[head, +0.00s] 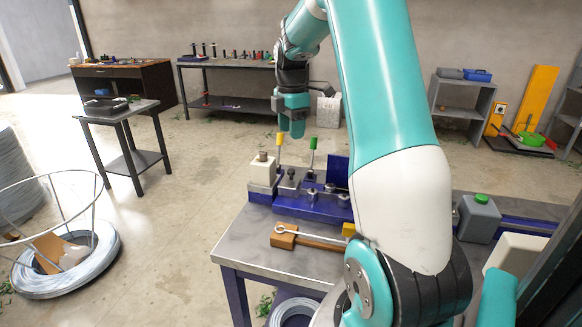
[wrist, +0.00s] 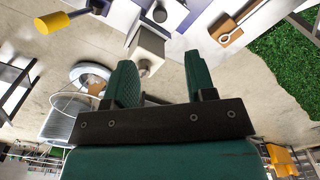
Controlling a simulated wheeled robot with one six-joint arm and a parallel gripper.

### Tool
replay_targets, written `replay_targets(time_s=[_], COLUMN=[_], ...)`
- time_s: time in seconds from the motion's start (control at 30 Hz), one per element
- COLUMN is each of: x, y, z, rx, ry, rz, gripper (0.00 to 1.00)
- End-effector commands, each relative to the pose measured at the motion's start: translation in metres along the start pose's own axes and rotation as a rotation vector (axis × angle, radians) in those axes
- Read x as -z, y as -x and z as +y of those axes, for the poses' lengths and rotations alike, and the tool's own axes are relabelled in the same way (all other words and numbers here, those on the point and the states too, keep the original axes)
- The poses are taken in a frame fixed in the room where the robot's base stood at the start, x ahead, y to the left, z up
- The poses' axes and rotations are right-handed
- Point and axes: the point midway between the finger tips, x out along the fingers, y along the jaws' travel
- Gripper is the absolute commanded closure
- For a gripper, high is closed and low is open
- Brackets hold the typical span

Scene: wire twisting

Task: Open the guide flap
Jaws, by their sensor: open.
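The blue twisting machine (head: 312,205) sits on the grey workbench (head: 250,242). A lever with a yellow handle (head: 279,139) and one with a green handle (head: 313,143) stand up from it. I cannot tell which part is the guide flap. My gripper (head: 291,133) hangs above the machine, close to the two handles in the picture. In the wrist view my gripper (wrist: 163,70) is open with nothing between its fingers. The yellow handle (wrist: 50,22) is at the top left there, apart from the fingers. A pale block (wrist: 147,44) is just beyond them.
A wooden-handled hook tool (head: 284,237) lies on the bench's front part. A grey box with a green cap (head: 478,217) stands at the right. A wire coil on a stand (head: 65,265) is on the floor at left. My arm hides part of the bench.

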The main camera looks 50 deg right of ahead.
Motion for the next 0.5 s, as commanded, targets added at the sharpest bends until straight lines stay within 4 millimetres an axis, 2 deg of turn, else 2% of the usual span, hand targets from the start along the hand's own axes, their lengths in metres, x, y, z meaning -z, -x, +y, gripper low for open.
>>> replay_targets(time_s=[0.03,0.3,0.5], x=[0.001,0.001,0.001], y=[-0.012,-0.073,-0.106], z=[-0.001,-0.001,0.000], rx=[0.006,0.004,0.002], ry=[0.001,0.001,0.000], rz=[0.002,0.001,0.001], gripper=[0.50,0.50,0.50])
